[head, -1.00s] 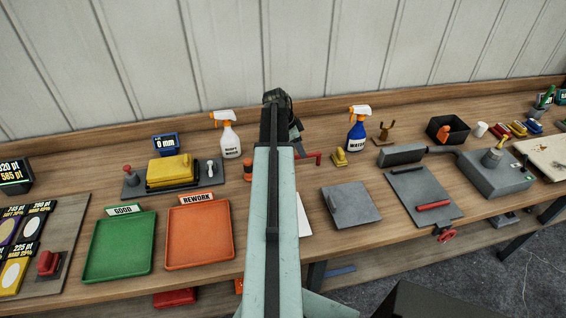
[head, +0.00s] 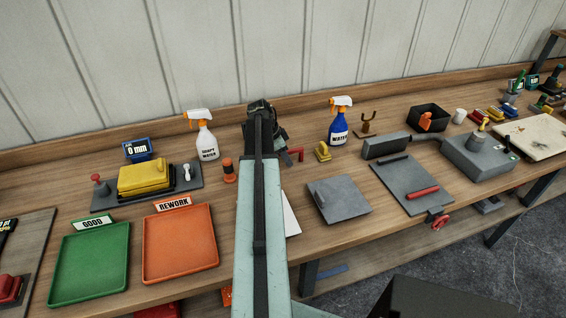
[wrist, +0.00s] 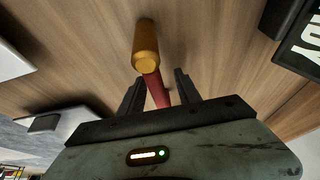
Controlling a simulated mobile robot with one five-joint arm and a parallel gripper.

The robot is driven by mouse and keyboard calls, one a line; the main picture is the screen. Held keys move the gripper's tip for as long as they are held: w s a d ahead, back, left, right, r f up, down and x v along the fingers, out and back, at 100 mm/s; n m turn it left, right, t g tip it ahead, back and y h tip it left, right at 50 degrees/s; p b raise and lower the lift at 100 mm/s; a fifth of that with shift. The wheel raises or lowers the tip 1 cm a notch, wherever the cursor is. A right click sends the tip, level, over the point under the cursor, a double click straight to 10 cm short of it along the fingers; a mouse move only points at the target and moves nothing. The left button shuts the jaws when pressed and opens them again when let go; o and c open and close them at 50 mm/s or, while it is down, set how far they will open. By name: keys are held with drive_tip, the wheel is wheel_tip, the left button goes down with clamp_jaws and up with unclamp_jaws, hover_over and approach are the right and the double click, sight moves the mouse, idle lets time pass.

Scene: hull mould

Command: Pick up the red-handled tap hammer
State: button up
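The red-handled tap hammer shows in the wrist view as a brass-coloured cylindrical head (wrist: 146,45) with a red handle (wrist: 158,90) running back between my fingers. My gripper (wrist: 159,76) is open around the handle, with a gap visible on each side; I cannot tell its height above the wood. In the head view, a short red piece (head: 297,154) shows just right of my arm's end, and my arm hides the rest there.
An orange-topped white spray bottle (head: 206,143) and an orange-black jar (head: 229,172) stand left of my arm. A blue spray bottle (head: 339,128) and a yellow piece (head: 322,152) stand to the right. Green (head: 88,265) and orange (head: 180,244) trays lie at the front left.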

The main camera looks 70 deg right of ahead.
drive_tip(key=shift+s+f, duration=0.1)
drive_tip(key=shift+f, duration=0.2)
drive_tip(key=shift+c, duration=0.3)
clamp_jaws()
drive_tip(key=shift+r, duration=0.1)
drive_tip(key=shift+r+p, duration=0.6)
drive_tip(key=shift+p, duration=0.25)
wheel_tip(320, 180, up, 3)
drive_tip(key=p, duration=0.3)
drive_tip(key=shift+a, duration=0.1)
drive_tip(key=a, duration=0.5)
drive_tip(key=s+a, duration=0.1)
drive_tip(key=a, duration=0.9)
drive_tip(key=shift+s+a+r+p, duration=0.25)
drive_tip(key=shift+s+r+p, duration=0.05)
drive_tip(key=shift+s, duration=0.1)
drive_tip(key=shift+d, duration=0.1)
